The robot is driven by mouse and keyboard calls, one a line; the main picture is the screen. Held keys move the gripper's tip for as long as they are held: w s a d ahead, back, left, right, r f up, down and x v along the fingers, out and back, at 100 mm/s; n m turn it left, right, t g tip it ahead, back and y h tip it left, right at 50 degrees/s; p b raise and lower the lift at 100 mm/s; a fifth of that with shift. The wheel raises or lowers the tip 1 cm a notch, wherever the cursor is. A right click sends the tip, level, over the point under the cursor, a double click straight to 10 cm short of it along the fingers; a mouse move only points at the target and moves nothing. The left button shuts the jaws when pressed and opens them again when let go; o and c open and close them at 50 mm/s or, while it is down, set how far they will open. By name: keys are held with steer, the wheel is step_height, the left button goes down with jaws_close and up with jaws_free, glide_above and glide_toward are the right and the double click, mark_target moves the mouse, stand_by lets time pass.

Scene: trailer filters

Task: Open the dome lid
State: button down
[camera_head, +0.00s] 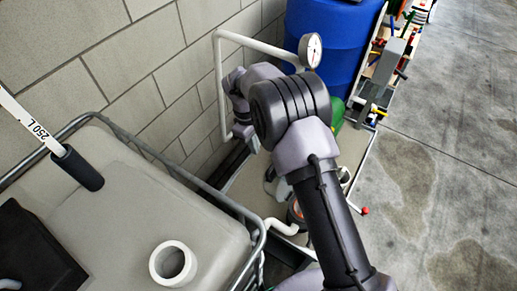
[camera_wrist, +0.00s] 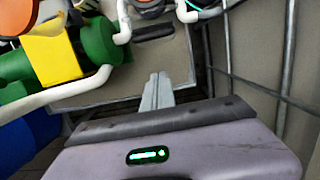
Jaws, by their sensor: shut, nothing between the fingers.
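My gripper (camera_wrist: 157,88) shows in the wrist view with its two grey fingers together and nothing between them. Its fingertips appear over a bare part of the pale tray (camera_wrist: 85,95), apart from the fittings. I cannot clearly pick out the dome lid. A round orange-topped part (camera_wrist: 150,8) is cut off by the top edge of the wrist view, and I cannot tell whether it is the lid. In the head view, my arm hides much of the equipment, and the fingers cannot be made out. A round orange-brown part (camera_head: 297,211) shows partly beside my arm.
A green body with a yellow block (camera_wrist: 55,55) and white pipes stand at left in the wrist view. A caged tank (camera_head: 150,200) fills the head view's lower left. A blue barrel (camera_head: 335,35), a gauge (camera_head: 311,50) and a wall stand behind.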

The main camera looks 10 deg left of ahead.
steer(key=s+d+f+b, duration=0.1)
steer(key=d+f+b, duration=0.1)
steer(key=d+f, duration=0.2)
steer(key=shift+s+d+f, duration=0.25)
steer(key=shift+s+f, duration=0.05)
steer(key=shift+f, duration=0.2)
